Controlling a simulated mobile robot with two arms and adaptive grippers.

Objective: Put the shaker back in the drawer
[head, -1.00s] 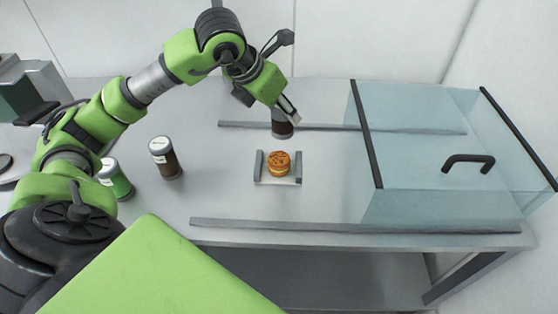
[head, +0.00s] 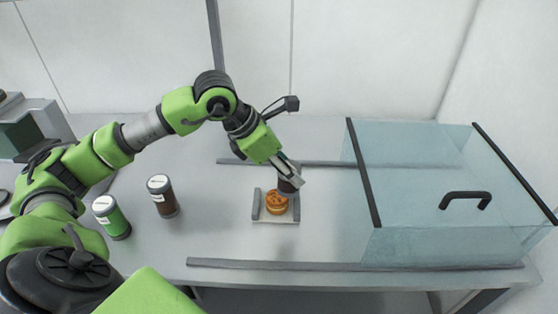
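My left gripper (head: 287,173) is shut on a dark brown shaker (head: 288,186), just behind and above a small tray. The fingers hide much of the shaker. The tray (head: 272,221) has grey side rails and bears an orange-brown filled round (head: 276,203). Two more shakers stand upright on the bench at the left: one brown with a pale lid (head: 163,197), one green with a pale lid (head: 112,218). No open drawer is clearly visible. My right gripper is not in view.
A clear box-like cover (head: 420,215) with a black handle (head: 465,198) stands at the right between two grey rails (head: 330,265). A grey machine (head: 35,125) stands at the far left. The bench is clear between the standing shakers and the tray.

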